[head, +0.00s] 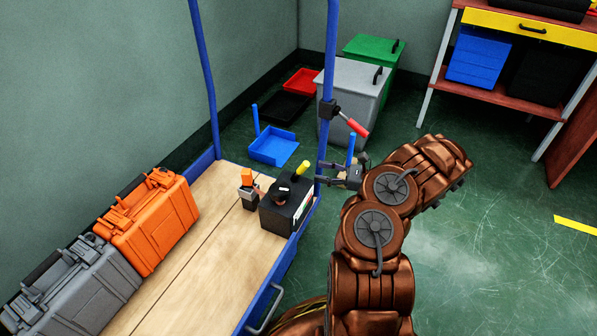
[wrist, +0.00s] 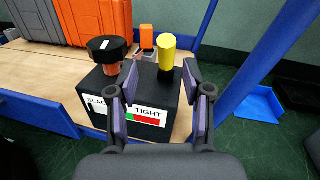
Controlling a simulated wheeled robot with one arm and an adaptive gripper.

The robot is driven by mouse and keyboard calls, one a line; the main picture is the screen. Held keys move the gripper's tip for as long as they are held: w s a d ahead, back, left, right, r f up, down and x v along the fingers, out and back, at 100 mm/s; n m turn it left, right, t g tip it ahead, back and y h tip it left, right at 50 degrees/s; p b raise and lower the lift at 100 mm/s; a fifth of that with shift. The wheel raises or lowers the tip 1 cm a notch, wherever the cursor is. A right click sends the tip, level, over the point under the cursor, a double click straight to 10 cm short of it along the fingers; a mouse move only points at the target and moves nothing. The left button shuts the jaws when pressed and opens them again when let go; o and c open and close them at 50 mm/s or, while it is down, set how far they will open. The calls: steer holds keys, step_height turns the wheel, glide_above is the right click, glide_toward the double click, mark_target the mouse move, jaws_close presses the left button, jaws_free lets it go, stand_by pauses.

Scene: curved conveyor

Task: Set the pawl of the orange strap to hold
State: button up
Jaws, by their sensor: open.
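A black box (head: 272,217) stands at the right edge of the wooden bench top. It carries a yellow upright peg (head: 302,168) and a black knob (head: 281,195) with a white mark. In the wrist view an orange part shows just under the knob (wrist: 106,48); I cannot tell if it is strap. The label (wrist: 150,112) on the box front reads SLACK and TIGHT, partly hidden by a finger. My gripper (head: 322,174) is open and empty, facing the label side. In the wrist view the yellow peg (wrist: 166,55) shows beyond and between the fingers (wrist: 160,82). I cannot make out a separate pawl.
A blue post (head: 328,70) with a red-handled lever (head: 352,122) rises close beside my gripper. A small orange-topped block (head: 248,186) stands behind the box. Orange (head: 155,225) and grey (head: 75,285) cases line the bench's left. A blue tray (head: 272,147) lies on the floor beyond.

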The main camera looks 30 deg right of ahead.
mark_target(303, 169)
steer(key=shift+m, duration=0.3)
steer(key=b+x, duration=0.1)
steer(key=x, duration=0.1)
steer(key=b+x, duration=0.1)
steer(key=x, duration=0.1)
steer(key=f+b+x, duration=0.1)
steer(key=x, duration=0.2)
steer(key=shift+w+d, duration=0.3)
steer(key=shift+w, duration=0.1)
jaws_close()
